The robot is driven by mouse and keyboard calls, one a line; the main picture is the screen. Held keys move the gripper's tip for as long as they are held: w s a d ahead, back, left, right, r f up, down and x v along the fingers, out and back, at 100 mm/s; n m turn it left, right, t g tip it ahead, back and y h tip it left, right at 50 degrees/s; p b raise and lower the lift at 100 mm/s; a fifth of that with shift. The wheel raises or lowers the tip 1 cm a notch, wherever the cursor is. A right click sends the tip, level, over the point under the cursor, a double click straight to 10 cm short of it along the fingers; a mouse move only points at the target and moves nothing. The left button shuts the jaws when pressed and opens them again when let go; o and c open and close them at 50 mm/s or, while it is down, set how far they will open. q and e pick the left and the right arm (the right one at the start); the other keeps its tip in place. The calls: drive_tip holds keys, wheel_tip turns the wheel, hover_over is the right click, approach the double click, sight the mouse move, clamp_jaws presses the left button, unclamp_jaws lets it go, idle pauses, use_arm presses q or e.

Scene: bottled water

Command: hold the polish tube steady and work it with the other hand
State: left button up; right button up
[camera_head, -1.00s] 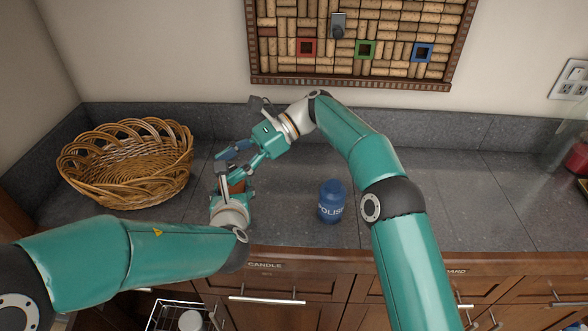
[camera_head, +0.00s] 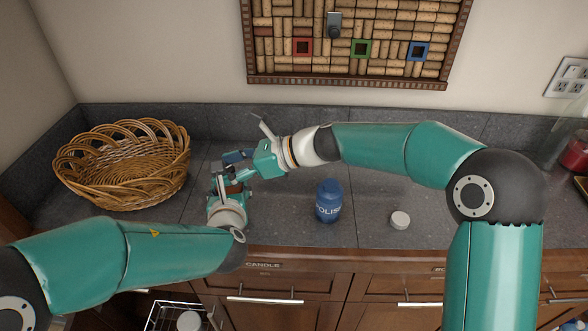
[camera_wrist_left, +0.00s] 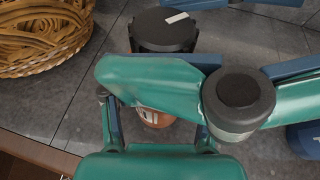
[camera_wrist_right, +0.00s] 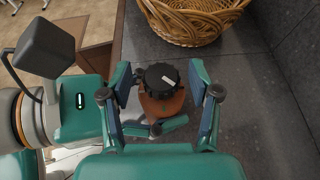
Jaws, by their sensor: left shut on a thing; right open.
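A brown jar with a black cap (camera_wrist_right: 162,77) is held by my left gripper (camera_head: 228,184); its orange-brown body (camera_wrist_left: 155,117) shows between the fingers in the left wrist view. The cap carries a white mark. My right gripper (camera_wrist_right: 163,92) is open, its fingers on either side of the capped jar; I cannot tell whether they touch it. In the head view the grippers largely hide the jar. A blue container lettered POLISH (camera_head: 329,201) stands upright on the counter, apart from both grippers.
A wicker basket (camera_head: 125,170) stands at the left on the grey counter. A small white round piece (camera_head: 400,220) lies right of the blue container. A cork board (camera_head: 360,45) hangs on the wall. A wire rack (camera_head: 175,315) shows below the counter edge.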

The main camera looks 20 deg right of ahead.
drive_tip(key=shift+s+m+t, duration=0.15)
drive_tip(key=shift+m+t, duration=0.35)
drive_tip(key=shift+t, duration=0.1)
drive_tip(key=v, duration=1.1)
drive_tip(key=a+n+g, duration=0.1)
drive_tip(key=a+n, duration=0.1)
drive_tip(key=a, duration=0.2)
drive_tip(key=d+f+m+g+h, duration=0.1)
drive_tip(key=d+f+g+h, duration=0.1)
drive_tip(key=d+h, duration=0.5)
drive_tip(key=shift+s+f+m+g+h, duration=0.25)
drive_tip(key=shift+f+m+g+h, duration=0.15)
drive_tip(key=shift+g+h, duration=0.1)
drive_tip(key=shift+d, duration=0.15)
